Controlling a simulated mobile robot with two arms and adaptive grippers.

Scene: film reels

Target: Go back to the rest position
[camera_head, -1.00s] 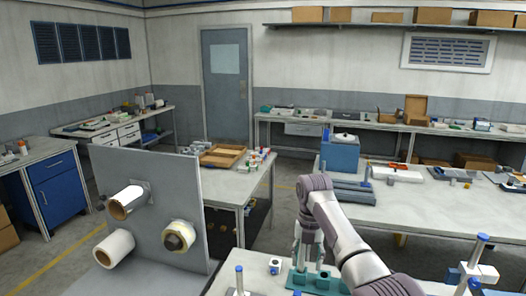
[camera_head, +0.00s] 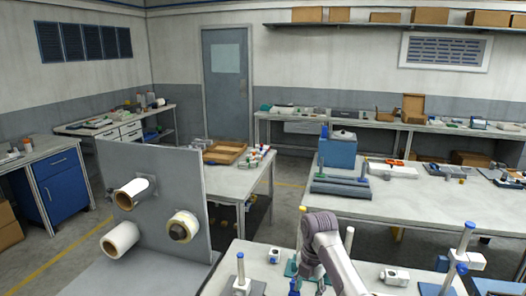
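My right arm (camera_head: 322,238) comes in from the bottom right, over the near table. Its gripper end is low at the bottom edge and mostly hidden behind the arm, so I cannot tell its finger state. My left arm and gripper are not in view. A grey upright panel (camera_head: 165,165) at the left carries a white roll at the top (camera_head: 132,193), a second white roll at the lower left (camera_head: 121,240) and a cream roll with a dark core (camera_head: 183,225).
The near table (camera_head: 262,252) holds a teal block (camera_head: 291,266), small white blocks with blue parts (camera_head: 395,277) and blue-topped posts (camera_head: 466,238). A larger table (camera_head: 400,205) with a blue bin (camera_head: 338,150) stands behind. The yellow-lined floor is open at the lower left.

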